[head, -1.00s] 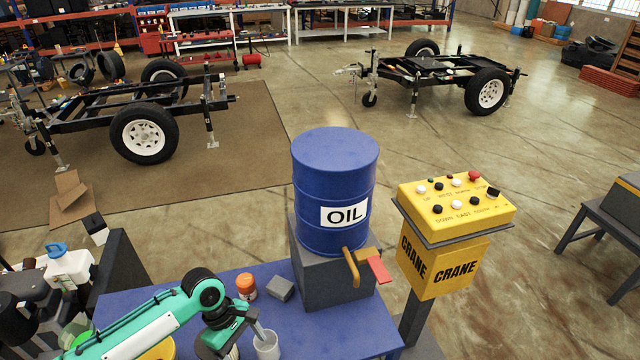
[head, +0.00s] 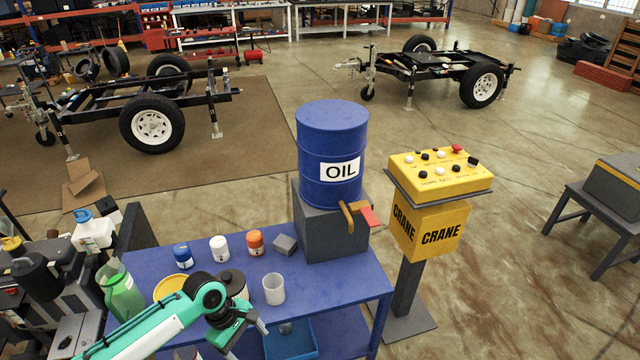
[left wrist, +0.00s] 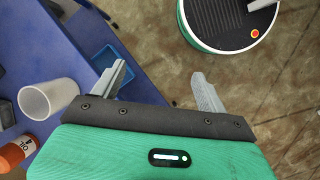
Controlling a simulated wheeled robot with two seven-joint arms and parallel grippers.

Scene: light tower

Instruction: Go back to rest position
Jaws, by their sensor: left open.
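My left gripper (left wrist: 158,90) is open and empty in the left wrist view, its two grey fingers spread apart past the edge of the blue table. In the head view the green left arm comes in from the lower left, and its gripper (head: 256,338) hangs in front of the table's near edge. The blue table (head: 345,283) holds a white cup (head: 273,289), which stands upright and apart from the gripper. The cup also shows in the left wrist view (left wrist: 48,97). My right gripper is in neither view.
A blue oil drum (head: 332,150) with a tap stands on a grey block at the table's right end. A yellow crane control box (head: 440,172) stands to its right. Small jars, a green bottle (head: 121,292) and a blue tray (head: 291,342) on a lower shelf are near the arm.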

